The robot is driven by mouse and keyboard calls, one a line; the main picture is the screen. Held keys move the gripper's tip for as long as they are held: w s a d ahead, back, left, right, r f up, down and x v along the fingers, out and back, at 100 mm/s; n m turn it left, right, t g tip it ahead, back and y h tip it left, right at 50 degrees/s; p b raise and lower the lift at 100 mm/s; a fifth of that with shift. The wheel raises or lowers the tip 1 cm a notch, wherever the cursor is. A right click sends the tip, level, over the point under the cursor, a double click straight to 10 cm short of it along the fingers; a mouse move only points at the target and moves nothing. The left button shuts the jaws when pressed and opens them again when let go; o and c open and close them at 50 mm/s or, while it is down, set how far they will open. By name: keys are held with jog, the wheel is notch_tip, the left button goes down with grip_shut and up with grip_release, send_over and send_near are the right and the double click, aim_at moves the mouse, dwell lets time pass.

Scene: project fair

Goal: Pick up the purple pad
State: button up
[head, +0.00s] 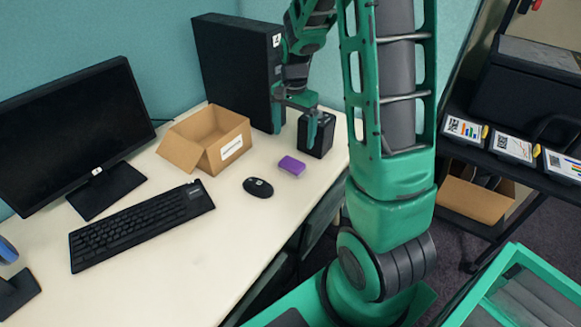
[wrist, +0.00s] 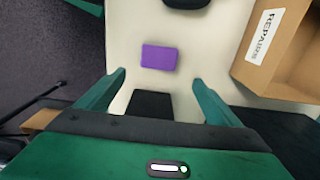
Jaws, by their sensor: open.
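The purple pad (head: 292,166) is a small flat block lying on the white desk (head: 235,225), between the cardboard box and the desk's right edge. In the wrist view the purple pad (wrist: 159,57) lies beyond my fingertips, roughly midway between them. My gripper (head: 297,122) is open and empty above the back of the desk, over or beside a small black box. It also shows in the wrist view (wrist: 159,80), with its two green fingers wide apart. The gripper is apart from the pad.
A small black box (head: 318,135) stands behind the pad. An open cardboard box (head: 207,138) stands left of it, and a black mouse (head: 258,187) lies in front. A black computer tower (head: 237,70), monitor (head: 77,130) and keyboard (head: 140,225) occupy the desk.

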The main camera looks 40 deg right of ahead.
aim_at(294, 161)
notch_tip(294, 161, down, 10)
jog(key=shift+s+f, duration=0.1)
jog(key=shift+f, duration=0.15)
dwell(0.4)
jog(key=c, duration=1.2)
